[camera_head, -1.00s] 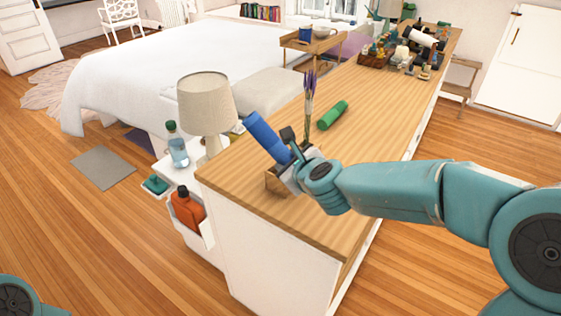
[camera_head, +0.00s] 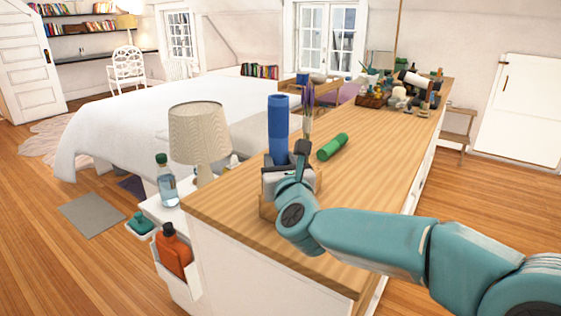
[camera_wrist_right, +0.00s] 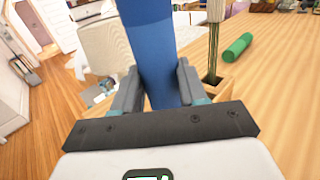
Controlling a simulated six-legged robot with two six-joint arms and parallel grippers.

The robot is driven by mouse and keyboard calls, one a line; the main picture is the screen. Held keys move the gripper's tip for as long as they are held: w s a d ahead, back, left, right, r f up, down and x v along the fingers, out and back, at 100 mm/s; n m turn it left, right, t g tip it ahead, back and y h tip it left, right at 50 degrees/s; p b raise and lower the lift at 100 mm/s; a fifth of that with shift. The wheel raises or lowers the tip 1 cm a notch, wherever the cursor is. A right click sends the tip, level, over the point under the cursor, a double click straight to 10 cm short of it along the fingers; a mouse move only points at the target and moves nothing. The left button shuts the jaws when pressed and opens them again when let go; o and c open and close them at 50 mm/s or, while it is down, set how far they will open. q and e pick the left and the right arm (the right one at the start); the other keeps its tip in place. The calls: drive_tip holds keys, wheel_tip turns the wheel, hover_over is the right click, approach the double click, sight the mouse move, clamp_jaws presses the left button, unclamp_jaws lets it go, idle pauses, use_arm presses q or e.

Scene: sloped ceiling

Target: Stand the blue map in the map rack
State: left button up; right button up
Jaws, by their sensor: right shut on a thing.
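The blue map (camera_head: 278,128), a rolled tube, stands almost upright in my right gripper (camera_head: 284,168). The right wrist view shows the gripper's two fingers (camera_wrist_right: 157,82) closed on either side of the blue map (camera_wrist_right: 150,45). The wooden map rack (camera_head: 266,209) is at the near end of the counter, largely hidden by my gripper and wrist. In the right wrist view a corner of the rack (camera_wrist_right: 220,89) shows right of the fingers. The map's lower end is hidden, so I cannot tell whether it is inside the rack. My left gripper is out of view.
A thin purple-topped stem (camera_head: 307,125) stands just right of the map. A green roll (camera_head: 332,146) lies on the wooden counter (camera_head: 375,170) behind it. A lamp (camera_head: 198,133) and bottle (camera_head: 166,180) stand left, below the counter. The counter's middle is clear.

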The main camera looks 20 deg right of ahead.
drive_tip(key=shift+f+b, duration=0.85)
drive_tip(key=shift+f, duration=1)
wheel_tip(320, 180, down, 3)
drive_tip(key=b, duration=0.4)
drive_tip(key=shift+f+b, duration=0.15)
drive_tip(key=shift+b, duration=0.25)
drive_tip(key=o, duration=1.1)
drive_tip(key=s, duration=0.5)
drive_tip(key=s+a, duration=0.1)
drive_tip(key=s, duration=0.5)
drive_tip(key=s+a, duration=0.1)
drive_tip(key=s, duration=0.4)
drive_tip(key=shift+s, duration=0.15)
